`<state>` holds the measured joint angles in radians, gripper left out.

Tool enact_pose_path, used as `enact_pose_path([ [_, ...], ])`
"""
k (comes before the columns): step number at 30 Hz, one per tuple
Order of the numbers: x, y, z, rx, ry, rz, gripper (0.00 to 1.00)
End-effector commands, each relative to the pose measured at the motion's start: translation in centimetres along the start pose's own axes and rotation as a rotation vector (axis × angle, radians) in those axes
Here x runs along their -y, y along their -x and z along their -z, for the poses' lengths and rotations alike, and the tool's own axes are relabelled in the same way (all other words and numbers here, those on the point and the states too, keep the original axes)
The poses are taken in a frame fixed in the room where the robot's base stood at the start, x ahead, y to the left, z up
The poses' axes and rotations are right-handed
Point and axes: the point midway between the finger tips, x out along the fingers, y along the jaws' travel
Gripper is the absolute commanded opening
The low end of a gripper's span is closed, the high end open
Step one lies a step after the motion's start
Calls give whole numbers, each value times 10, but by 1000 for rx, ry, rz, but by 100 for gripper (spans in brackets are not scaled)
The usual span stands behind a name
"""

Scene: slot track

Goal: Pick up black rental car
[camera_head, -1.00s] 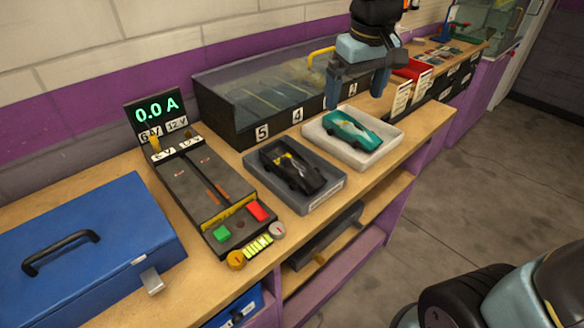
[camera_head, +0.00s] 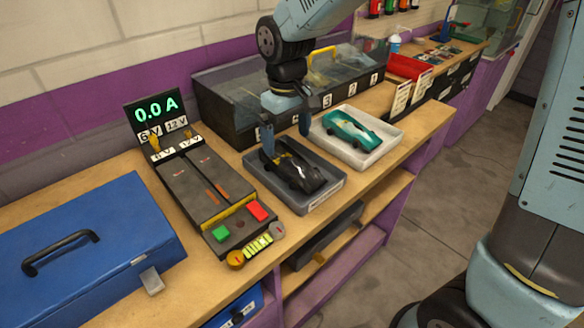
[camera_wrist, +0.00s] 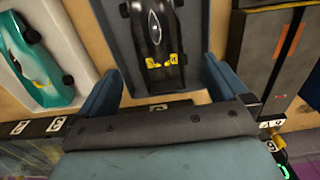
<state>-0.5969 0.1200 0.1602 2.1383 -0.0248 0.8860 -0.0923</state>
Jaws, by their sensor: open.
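The black car (camera_head: 296,174) with yellow marks lies in a dark grey tray (camera_head: 322,200) on the bench. It also shows in the wrist view (camera_wrist: 157,38), at the top middle, between and beyond my fingers. My gripper (camera_head: 287,145) is open and empty, its two fingers pointing down over the rear part of the tray. In the wrist view my gripper (camera_wrist: 158,85) has one finger to each side of the car's yellow-marked end. I cannot tell the exact height of the fingertips above the car.
A teal car (camera_head: 352,129) lies in a white tray (camera_head: 390,143) just right of the dark one. The test track with display (camera_head: 158,107) stands close on the left, and a blue case (camera_head: 90,255) beyond it. A glass-topped box (camera_head: 215,85) stands behind.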

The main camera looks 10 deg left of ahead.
Motion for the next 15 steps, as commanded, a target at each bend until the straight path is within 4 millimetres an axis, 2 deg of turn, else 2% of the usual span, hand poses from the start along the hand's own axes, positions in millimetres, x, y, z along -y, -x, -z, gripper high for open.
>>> enact_pose_path([
  [3,0,-14,0,2,1,0,100],
  [11,0,-30,-1,1,1,0,100],
  [15,0,-49,-4,2,1,0,100],
])
